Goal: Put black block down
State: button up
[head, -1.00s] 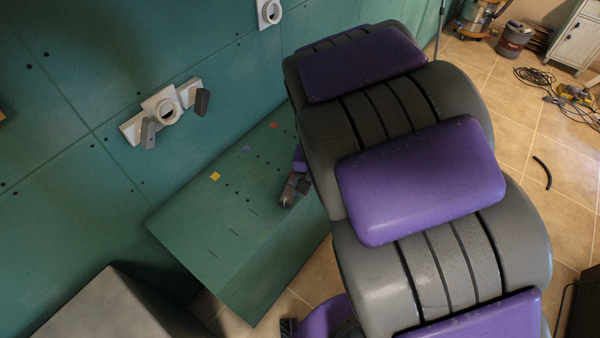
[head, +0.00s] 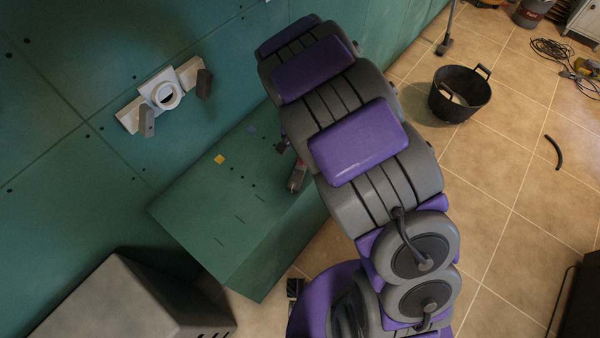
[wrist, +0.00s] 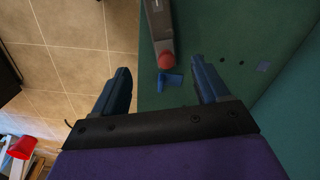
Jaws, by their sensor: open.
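The black block (head: 296,181), dark grey with a red end, lies on the green board (head: 205,205) near its right edge, partly behind my arm in the head view. In the wrist view the black block (wrist: 158,30) lies ahead of my gripper (wrist: 163,78), its red end nearest. A small blue piece (wrist: 170,80) shows by that end, between the fingers in the picture. My gripper is open, its two blue fingers wide apart, and it does not hold the block. In the head view only a dark bit of my gripper (head: 282,147) shows past my arm.
The board has holes, slots, a yellow square (head: 219,159) and a blue square (wrist: 263,67). A white fixture with a ring (head: 165,95) is on the green wall. A grey box (head: 125,300) stands at lower left. A black bucket (head: 459,94) stands on the tiled floor.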

jog(key=b, duration=0.2)
send_over(299, 171)
notch_tip(299, 171, down, 8)
jog(key=shift+r, duration=0.2)
jog(key=shift+f+b, duration=0.6)
jog(key=shift+f, duration=2.15)
jog(key=shift+r, duration=0.1)
jog(key=c, duration=1.3)
jog(key=shift+o, duration=0.2)
jog(key=shift+r+p, duration=0.4)
jog(key=shift+r, duration=0.1)
notch_tip(299, 171, up, 3)
jog(key=shift+p, duration=0.8)
jog(key=s+d+b, duration=0.2)
jog(key=s+b, duration=0.2)
jog(key=s, duration=0.3)
jog(key=s+d+b, duration=0.2)
jog(key=s+b, duration=0.1)
jog(key=s, duration=0.5)
jog(key=shift+d+r+b, duration=0.25)
jog(key=shift+r+b, duration=0.1)
jog(key=shift+r, duration=0.1)
